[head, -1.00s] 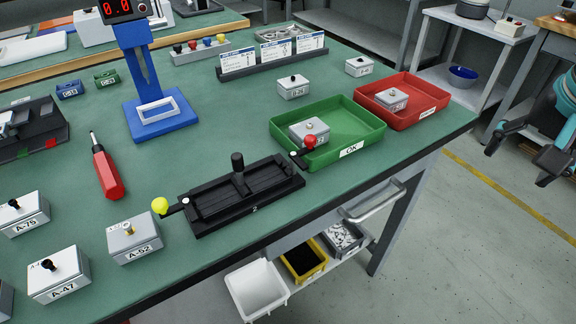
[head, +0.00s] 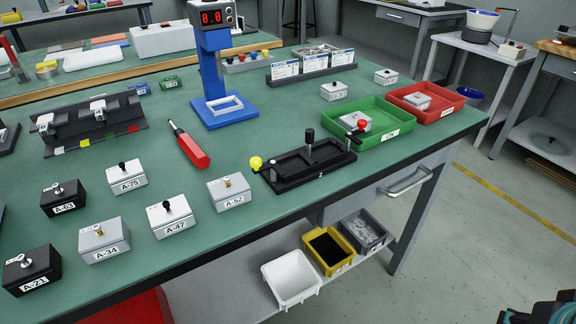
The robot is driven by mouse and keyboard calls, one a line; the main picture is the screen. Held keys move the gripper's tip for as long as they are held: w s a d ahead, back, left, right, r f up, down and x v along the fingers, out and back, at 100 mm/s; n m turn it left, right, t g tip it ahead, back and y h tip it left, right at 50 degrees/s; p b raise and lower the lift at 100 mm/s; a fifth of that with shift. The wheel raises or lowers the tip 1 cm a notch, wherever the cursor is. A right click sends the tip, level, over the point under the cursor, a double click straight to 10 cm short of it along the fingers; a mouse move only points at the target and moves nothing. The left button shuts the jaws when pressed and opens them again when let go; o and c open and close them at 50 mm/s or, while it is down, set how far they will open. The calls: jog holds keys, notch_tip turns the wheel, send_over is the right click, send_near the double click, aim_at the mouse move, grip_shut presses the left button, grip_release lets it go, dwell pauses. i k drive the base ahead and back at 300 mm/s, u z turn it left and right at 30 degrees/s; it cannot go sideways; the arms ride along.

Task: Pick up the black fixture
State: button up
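The black fixture (head: 289,178) is a flat black tray-like base with an upright black knob post in its middle and a small white label. It lies on the green bench top near the front edge. My gripper (head: 540,312) shows only partly at the bottom right corner, over the floor and far from the fixture. Its fingers are mostly cut off, so its opening is hidden.
The green tray (head: 405,140) stands close behind the fixture's right end, with a red tray (head: 455,110) beyond. A grey box A-52 (head: 229,193) sits just left of the fixture. A red-handled screwdriver (head: 193,151) and blue stand (head: 224,116) are behind it.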

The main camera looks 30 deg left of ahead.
aim_at(301, 166)
jog(key=u, duration=1.35)
jog(key=i, duration=0.45)
jog(key=u, duration=3.35)
jog(key=k, duration=1.55)
jog(key=z, duration=0.3)
